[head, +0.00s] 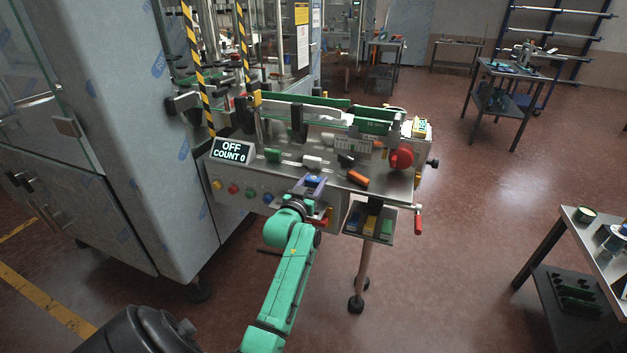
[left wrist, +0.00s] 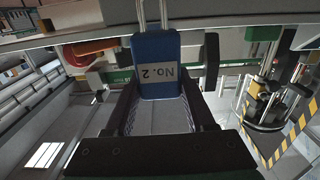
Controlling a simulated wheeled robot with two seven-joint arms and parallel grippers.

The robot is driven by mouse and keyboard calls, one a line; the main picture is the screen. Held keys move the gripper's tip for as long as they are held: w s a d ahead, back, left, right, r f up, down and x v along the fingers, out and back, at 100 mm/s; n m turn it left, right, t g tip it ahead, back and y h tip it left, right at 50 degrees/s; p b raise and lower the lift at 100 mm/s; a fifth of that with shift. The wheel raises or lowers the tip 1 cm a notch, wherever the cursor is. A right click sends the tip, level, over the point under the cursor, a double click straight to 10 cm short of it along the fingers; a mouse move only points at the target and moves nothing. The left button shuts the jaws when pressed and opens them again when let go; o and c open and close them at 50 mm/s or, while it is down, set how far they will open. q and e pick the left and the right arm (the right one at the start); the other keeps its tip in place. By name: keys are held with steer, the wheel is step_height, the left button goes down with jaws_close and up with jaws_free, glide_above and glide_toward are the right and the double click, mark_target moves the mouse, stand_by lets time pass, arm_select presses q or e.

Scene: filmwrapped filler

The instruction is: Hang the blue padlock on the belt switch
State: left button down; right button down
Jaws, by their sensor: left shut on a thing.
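The blue padlock (left wrist: 157,62) is held between the fingers of my left gripper (left wrist: 158,105); its label reads "No. 2" and its metal shackle points away from the gripper. In the head view the left gripper (head: 312,187) is at the front edge of the conveyor machine, with the padlock (head: 313,180) small between its fingers. The belt switch appears to be the red round switch (head: 401,159) at the machine's right end, apart from the padlock and to its right. A red round part (left wrist: 85,50) also shows in the left wrist view. My right gripper is not in view.
A display (head: 232,150) reads "OFF COUNT 0" above several coloured buttons. An orange object (head: 357,178) lies on the machine top. A small tray (head: 347,223) with blue, yellow and green items hangs at the front, beside a red handle (head: 418,224).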

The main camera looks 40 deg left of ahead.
arm_select(q)
steer(key=shift+f+b, duration=1.75)
steer(key=shift+f, duration=1.2)
steer(key=shift+f, duration=0.25)
steer(key=shift+c, duration=0.8)
jaws_free()
